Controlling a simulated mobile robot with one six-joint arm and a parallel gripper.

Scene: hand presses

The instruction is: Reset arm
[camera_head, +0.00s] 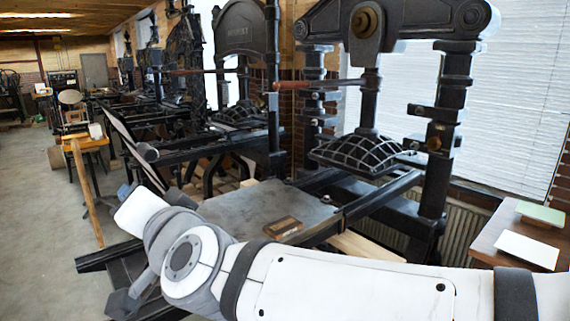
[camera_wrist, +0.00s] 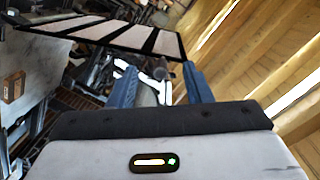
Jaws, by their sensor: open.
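My gripper shows in the wrist view (camera_wrist: 158,67) with its two blue fingers spread apart and nothing between them. My white and grey arm (camera_head: 345,285) crosses the lower front of the head view and bends at a round joint at lower left. The gripper end is mostly hidden behind it there, with only a small bluish part showing. Behind the arm stands a black iron hand press (camera_head: 369,149) with a grey flat bed (camera_head: 245,205). A small brown wooden block (camera_head: 283,227) lies on the bed; it also shows at the left of the wrist view (camera_wrist: 13,87).
A dark frame with pale panels (camera_wrist: 120,36) lies beyond the fingers in the wrist view. A wooden table (camera_head: 500,228) with a white sheet (camera_head: 527,250) and a green one (camera_head: 541,213) stands at right. More presses line the wall. The floor (camera_head: 40,220) at left is mostly clear.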

